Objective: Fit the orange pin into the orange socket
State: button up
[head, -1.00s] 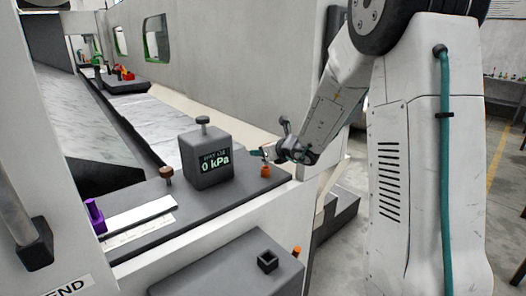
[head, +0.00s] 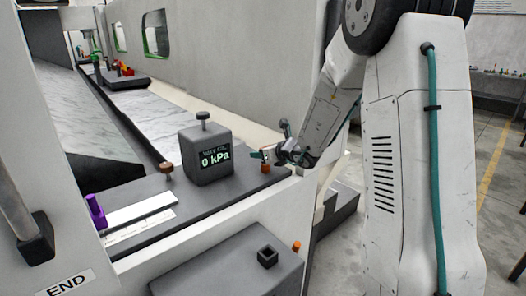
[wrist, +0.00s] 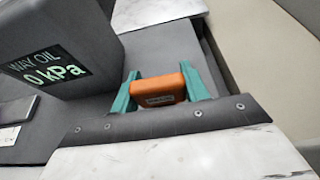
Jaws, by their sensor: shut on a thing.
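The orange pin (head: 264,168) stands on the dark ledge to the right of the gauge box, its upper part hidden by my fingers in the head view. My gripper (head: 262,156) is at the pin. In the wrist view the orange block-like top of the pin (wrist: 160,87) sits between the two teal fingers of my gripper (wrist: 159,91), which is shut on it. A small orange thing (head: 297,246) shows at the right edge of the lower grey box; I cannot tell whether it is the orange socket. A dark, square, hollow socket (head: 267,257) stands left of it.
The grey "WAY OIL 0 kPa" box (head: 206,158) with a knob stands close left of my gripper. A brown knob (head: 166,168) and a purple pin (head: 95,212) stand further left. The lower grey box (head: 220,270) has a mostly clear top.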

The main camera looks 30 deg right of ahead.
jog(key=shift+f, duration=0.9)
jog(key=o, duration=1.1)
jog(key=shift+c, duration=0.2)
jog(key=v, duration=0.7)
jog(key=shift+s+r, duration=0.2)
jog(key=shift+s, duration=0.15)
jog(key=shift+d, duration=0.1)
